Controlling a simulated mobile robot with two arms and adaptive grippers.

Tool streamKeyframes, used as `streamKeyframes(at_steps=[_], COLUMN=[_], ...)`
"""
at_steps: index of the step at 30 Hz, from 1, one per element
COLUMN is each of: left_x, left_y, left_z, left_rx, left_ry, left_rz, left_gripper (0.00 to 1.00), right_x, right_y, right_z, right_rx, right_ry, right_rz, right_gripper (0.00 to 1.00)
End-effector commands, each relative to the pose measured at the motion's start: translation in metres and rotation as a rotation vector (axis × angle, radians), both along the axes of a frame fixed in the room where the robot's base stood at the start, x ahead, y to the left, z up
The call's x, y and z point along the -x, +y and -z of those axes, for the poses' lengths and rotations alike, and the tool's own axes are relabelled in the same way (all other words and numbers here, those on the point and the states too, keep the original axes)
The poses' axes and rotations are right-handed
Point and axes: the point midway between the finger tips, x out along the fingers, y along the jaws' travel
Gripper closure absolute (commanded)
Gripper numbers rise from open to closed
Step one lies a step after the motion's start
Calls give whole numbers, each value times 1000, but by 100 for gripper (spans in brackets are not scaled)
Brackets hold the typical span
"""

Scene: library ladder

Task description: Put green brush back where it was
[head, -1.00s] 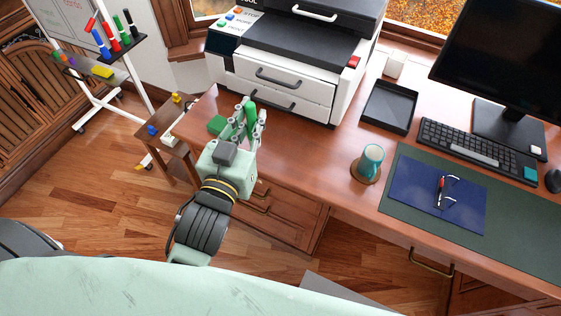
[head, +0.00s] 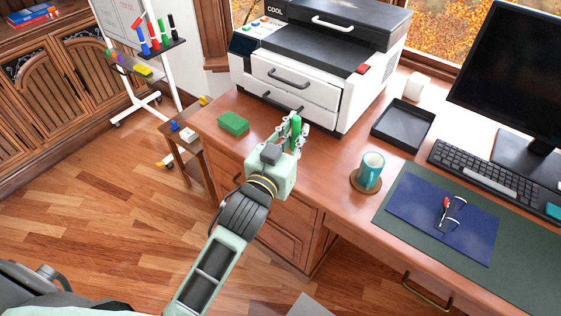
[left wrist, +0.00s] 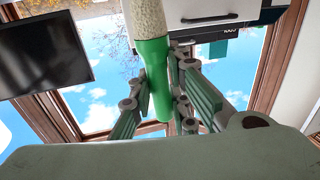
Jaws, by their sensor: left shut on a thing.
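The green brush (head: 296,126) is held in my left gripper (head: 293,128), above the desk in front of the printer. In the left wrist view the brush (left wrist: 154,78) has a green handle between the fingers of the gripper (left wrist: 163,105). Its pale, rough end points toward the top of that view. The fingers are shut on the handle. A green block (head: 233,123) lies on the desk to the left of the gripper, apart from it. My right gripper is not in view.
The white and black printer (head: 300,85) stands behind the gripper. A whiteboard stand (head: 160,60) holds markers at the left. Bare desk lies around the green block.

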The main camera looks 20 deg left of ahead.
Motion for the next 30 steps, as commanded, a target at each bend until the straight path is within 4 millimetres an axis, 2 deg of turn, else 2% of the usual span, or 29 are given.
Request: streamKeyframes(at_steps=[1,4,11,14,24,30], left_x=[-10,-28,-52,-62,-105,-117], left_y=[-5,-13,-20,-9,53,71], left_z=[10,19,28,36,80,94], left_rx=[-5,-16,-33,-38,-37,-33], left_ry=[-6,-4,-2,1,2,0], left_rz=[10,27,45,46,44,46], left_gripper=[100,100,100,100,100,100], right_x=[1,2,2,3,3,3], right_y=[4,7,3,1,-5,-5], right_z=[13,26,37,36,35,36], right_rx=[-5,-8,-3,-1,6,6], right_ry=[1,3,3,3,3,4], right_rz=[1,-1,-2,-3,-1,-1], right_gripper=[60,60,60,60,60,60])
